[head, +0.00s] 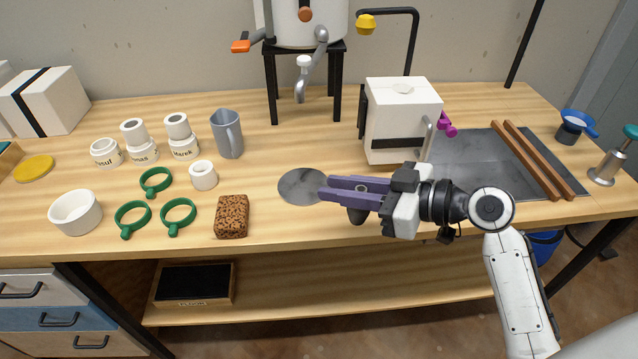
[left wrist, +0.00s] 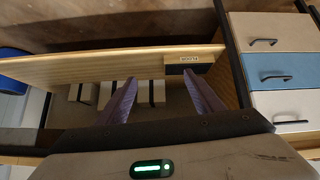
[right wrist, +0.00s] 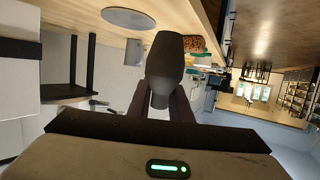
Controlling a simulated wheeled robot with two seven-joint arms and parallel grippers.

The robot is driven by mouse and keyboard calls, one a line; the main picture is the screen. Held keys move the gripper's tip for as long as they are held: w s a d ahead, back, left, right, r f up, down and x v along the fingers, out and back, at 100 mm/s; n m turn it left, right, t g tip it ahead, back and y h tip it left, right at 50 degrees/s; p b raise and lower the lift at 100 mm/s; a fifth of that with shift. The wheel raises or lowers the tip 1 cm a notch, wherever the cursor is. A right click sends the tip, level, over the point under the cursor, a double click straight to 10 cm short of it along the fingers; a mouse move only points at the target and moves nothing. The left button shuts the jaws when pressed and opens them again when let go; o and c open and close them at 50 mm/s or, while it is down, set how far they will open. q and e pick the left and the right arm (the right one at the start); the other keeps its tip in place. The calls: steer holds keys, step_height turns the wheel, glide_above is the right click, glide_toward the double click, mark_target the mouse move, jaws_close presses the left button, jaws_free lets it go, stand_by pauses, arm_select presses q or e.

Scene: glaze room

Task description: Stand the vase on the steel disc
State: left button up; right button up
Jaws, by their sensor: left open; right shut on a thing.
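The dark grey vase (head: 357,216) is in my right gripper (head: 328,188). The purple fingers are shut on its narrow neck, and its wider body hangs below them, roughly upright, partly hidden by the fingers. It also shows in the right wrist view (right wrist: 165,62). The steel disc (head: 300,186) lies flat and bare on the table, just left of the right fingertips. It also shows in the right wrist view (right wrist: 128,18). The vase is apart from the disc, to its right and nearer the front edge. My left gripper (left wrist: 158,92) is open and empty, below table level, facing the lower shelf.
A brown speckled sponge-like block (head: 232,217), green rings (head: 178,216) and a white cup (head: 203,175) are left of the disc. A grey jug (head: 229,135) stands behind. A white box-like kiln (head: 398,120) stands behind my right gripper. Drawers (left wrist: 275,75) flank the shelf.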

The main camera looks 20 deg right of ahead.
steer(key=w+m+t+h, duration=0.1)
steer(key=w, duration=0.2)
steer(key=w+m+h, duration=0.1)
steer(key=w+h, duration=0.1)
steer(key=w, duration=0.2)
steer(key=w+a+m+t+h, duration=0.1)
steer(key=w, duration=0.3)
steer(key=shift+w+f+m+t+b, duration=0.15)
steer(key=shift+m+t+b, duration=0.15)
steer(key=shift+m+b, duration=0.1)
steer(key=shift+c, duration=0.2)
steer(key=w+a+r+m+h, duration=0.2)
steer(key=w+r+m+h, duration=0.15)
steer(key=w, duration=0.35)
steer(key=shift+n+t, duration=0.35)
steer(key=shift+t, duration=0.05)
steer(key=f+b, duration=0.1)
steer(key=f, duration=0.8)
steer(key=shift+d+b, duration=0.2)
steer(key=shift+b, duration=0.2)
steer(key=o, duration=1)
steer(key=shift+s+r, duration=0.1)
steer(key=shift+s, duration=0.05)
steer(key=p+v, duration=0.1)
steer(key=v, duration=1)
steer(key=shift+s+d+r, duration=0.1)
steer(key=shift+s+d, duration=0.05)
steer(key=shift+s, duration=0.2)
